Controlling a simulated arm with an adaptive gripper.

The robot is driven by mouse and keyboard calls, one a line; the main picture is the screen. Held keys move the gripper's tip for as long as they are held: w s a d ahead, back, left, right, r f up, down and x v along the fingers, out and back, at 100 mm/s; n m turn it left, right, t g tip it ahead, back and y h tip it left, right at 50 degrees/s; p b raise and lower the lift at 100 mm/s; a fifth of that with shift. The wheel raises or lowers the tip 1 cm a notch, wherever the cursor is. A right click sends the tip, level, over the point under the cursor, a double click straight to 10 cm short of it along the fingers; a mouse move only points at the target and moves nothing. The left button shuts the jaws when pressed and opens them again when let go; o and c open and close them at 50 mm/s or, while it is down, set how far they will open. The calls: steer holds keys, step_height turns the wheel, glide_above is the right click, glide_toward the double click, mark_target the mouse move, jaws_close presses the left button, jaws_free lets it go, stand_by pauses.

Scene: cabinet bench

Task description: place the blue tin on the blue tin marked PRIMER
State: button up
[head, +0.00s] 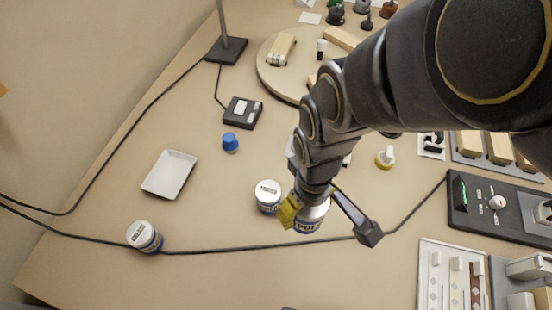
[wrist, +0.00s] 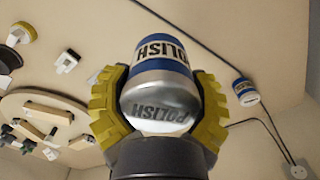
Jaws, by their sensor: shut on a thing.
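My gripper (head: 312,208) is shut on a blue tin (head: 308,225), which has a blue and white band and silver metal. In the wrist view the tin (wrist: 160,85) reads POLISH and sits between the yellow finger pads (wrist: 158,108). A second blue tin (head: 268,196) with a white labelled lid stands just left of the held tin. A third blue tin (head: 145,237) with a similar lid stands at the lower left beside the cable; a tin (wrist: 246,92) shows at the right of the wrist view. The lid lettering is too small to tell which is marked PRIMER.
A white tray (head: 170,174), a blue cap (head: 230,142) and a small black box (head: 242,112) lie to the left. A black cable (head: 215,250) crosses the bench. A round board (head: 272,75) is at the back; panels with switches (head: 500,205) crowd the right.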

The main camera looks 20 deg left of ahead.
steer(key=shift+s+a+r+n, duration=0.25)
steer(key=shift+s+a, duration=0.05)
steer(key=shift+s, duration=0.15)
steer(key=shift+s+a+r+n, duration=0.25)
steer(key=shift+s+a, duration=0.05)
steer(key=shift+s, duration=0.15)
steer(key=shift+a, duration=0.2)
steer(key=w+a+f, duration=0.4)
steer(key=w+a, duration=0.1)
steer(key=w, duration=0.2)
glide_above(268, 191)
step_height(268, 191, down, 5)
steer(key=shift+s+d+f, duration=0.1)
steer(key=shift+d, duration=0.05)
steer(key=shift+w+f, duration=0.2)
steer(key=shift+f, duration=1.65)
steer(key=o, duration=1.2)
steer(key=shift+f, duration=0.15)
